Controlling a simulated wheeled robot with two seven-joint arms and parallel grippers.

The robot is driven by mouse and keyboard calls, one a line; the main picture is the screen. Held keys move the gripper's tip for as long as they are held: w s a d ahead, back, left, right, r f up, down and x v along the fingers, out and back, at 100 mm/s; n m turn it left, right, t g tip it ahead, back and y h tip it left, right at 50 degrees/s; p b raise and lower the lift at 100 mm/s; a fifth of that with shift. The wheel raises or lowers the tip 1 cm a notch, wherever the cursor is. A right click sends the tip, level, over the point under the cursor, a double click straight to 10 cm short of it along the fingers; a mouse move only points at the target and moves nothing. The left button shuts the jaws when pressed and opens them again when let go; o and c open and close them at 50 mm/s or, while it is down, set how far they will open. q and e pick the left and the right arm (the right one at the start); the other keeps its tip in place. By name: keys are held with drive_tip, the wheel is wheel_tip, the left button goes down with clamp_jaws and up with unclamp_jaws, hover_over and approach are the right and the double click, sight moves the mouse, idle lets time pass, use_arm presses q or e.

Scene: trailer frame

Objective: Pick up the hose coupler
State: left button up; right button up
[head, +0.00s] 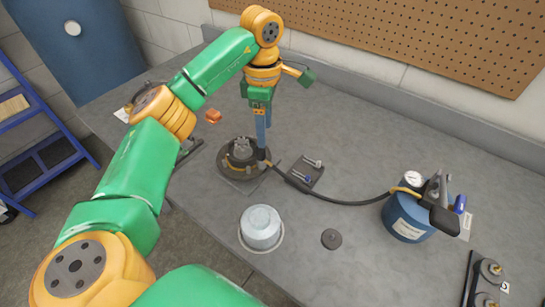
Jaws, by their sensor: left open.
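A black hose (345,201) runs along the grey worktop from a blue tank (407,218) toward the left. The hose's left end, with what looks like the hose coupler (271,165), lies beside a dark round fixture (240,168). My left gripper (264,148) points down with its blue fingers just above and at that hose end. The fingers are open. They partly hide the coupler, and I cannot tell whether they touch it. My right gripper is out of view.
A grey metal cup (261,227) and a dark disc (331,239) stand nearer. A pegboard wall (420,35) rises behind. The worktop's back right is mostly clear.

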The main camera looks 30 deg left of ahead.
sight(261, 150)
use_arm(q)
drive_tip(key=shift+s+f, duration=0.25)
drive_tip(key=shift+f, duration=0.1)
drive_tip(key=shift+s+f, duration=0.15)
drive_tip(key=shift+f, duration=0.15)
drive_tip(key=f, duration=0.2)
drive_tip(key=f+p, duration=0.1)
drive_tip(key=f, duration=0.1)
drive_tip(key=f+p, duration=0.1)
drive_tip(key=f, duration=0.1)
drive_tip(key=shift+s+a, duration=0.1)
drive_tip(key=shift+a, duration=0.3)
drive_tip(key=shift+d, duration=0.1)
clamp_jaws()
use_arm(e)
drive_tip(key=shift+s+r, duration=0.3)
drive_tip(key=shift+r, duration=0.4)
